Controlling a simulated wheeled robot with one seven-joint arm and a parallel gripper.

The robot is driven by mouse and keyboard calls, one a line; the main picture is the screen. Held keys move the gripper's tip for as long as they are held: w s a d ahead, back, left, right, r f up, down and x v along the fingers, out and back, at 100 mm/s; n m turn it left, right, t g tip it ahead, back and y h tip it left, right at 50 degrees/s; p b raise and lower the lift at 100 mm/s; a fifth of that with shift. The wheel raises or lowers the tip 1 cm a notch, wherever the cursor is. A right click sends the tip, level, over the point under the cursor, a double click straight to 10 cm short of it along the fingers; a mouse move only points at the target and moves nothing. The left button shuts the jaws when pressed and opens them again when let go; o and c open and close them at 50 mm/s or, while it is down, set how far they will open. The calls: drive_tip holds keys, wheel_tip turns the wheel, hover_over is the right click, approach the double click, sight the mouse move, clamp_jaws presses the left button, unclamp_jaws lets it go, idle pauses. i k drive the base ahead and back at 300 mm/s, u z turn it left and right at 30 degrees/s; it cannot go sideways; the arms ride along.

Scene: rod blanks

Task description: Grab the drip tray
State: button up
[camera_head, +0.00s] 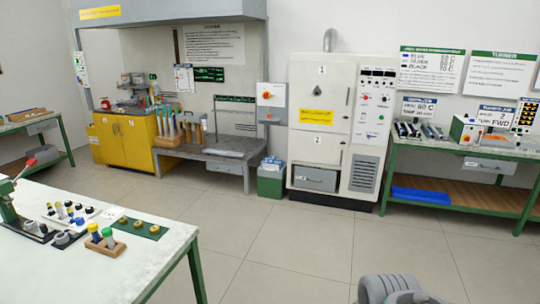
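No object in view is legibly marked as the drip tray. A shallow blue tray (420,195) lies on the wooden lower shelf of the green-legged bench at right. A grey rounded part of my arm shows at the bottom edge, right of centre, far from both. No gripper fingers can be made out.
A white worktable (95,270) with small knobs and fixtures fills the lower left. A white cabinet (320,115) stands at the back, a yellow cabinet (125,142) left of it. A green bin (271,182) stands beside the white cabinet. The tiled floor (300,240) between is clear.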

sight(208, 150)
drive_tip(key=z, duration=0.05)
drive_tip(key=i, duration=2.5)
drive_tip(key=u, duration=0.85)
drive_tip(key=i, duration=3.1)
drive_tip(key=u, duration=0.35)
drive_tip(key=i, duration=2.1)
drive_tip(key=u, duration=0.1)
